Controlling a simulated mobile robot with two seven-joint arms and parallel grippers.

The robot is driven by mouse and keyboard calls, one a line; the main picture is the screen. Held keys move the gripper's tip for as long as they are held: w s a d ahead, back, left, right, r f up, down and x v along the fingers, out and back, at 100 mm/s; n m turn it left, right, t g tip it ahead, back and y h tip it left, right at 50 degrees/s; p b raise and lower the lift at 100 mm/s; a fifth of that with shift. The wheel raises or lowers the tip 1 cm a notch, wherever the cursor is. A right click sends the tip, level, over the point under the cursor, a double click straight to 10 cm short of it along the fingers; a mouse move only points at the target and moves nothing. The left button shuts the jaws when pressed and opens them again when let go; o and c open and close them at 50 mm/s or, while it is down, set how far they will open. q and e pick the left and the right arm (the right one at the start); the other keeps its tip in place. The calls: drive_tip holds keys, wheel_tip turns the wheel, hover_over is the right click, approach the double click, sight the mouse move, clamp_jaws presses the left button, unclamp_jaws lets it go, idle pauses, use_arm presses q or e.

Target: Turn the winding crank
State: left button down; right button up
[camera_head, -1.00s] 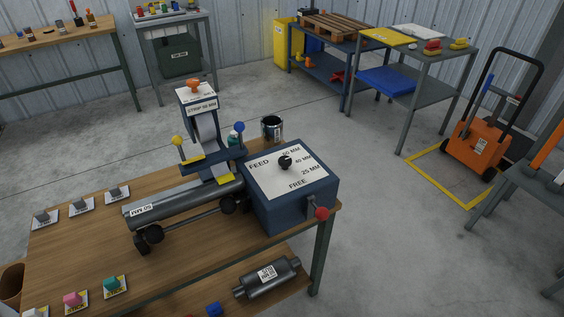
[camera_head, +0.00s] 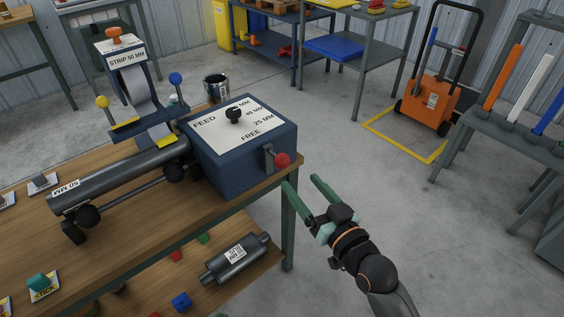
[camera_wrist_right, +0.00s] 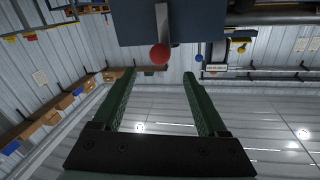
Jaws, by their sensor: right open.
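The winding crank (camera_head: 282,160) has a red ball knob on a short dark arm. It sits on the right face of the blue feed box (camera_head: 235,165) at the table's right end. In the right wrist view the red knob (camera_wrist_right: 159,54) hangs on its grey arm beyond the fingertips, between their lines. My right gripper (camera_head: 303,184) is open and empty, with green fingers. It is below and to the right of the knob, apart from it. My left gripper is not in view.
The wooden table (camera_head: 130,235) carries a pipe roller (camera_head: 120,180) and a strip stand (camera_head: 120,50). A muffler (camera_head: 235,258) lies on the lower shelf. An orange cart (camera_head: 430,105) stands at the back right. The floor right of the table is clear.

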sight(287, 166)
drive_tip(key=b+x, duration=0.1)
drive_tip(key=x, duration=0.9)
clamp_jaws()
idle(0.4)
drive_tip(key=shift+f, duration=0.1)
idle(0.7)
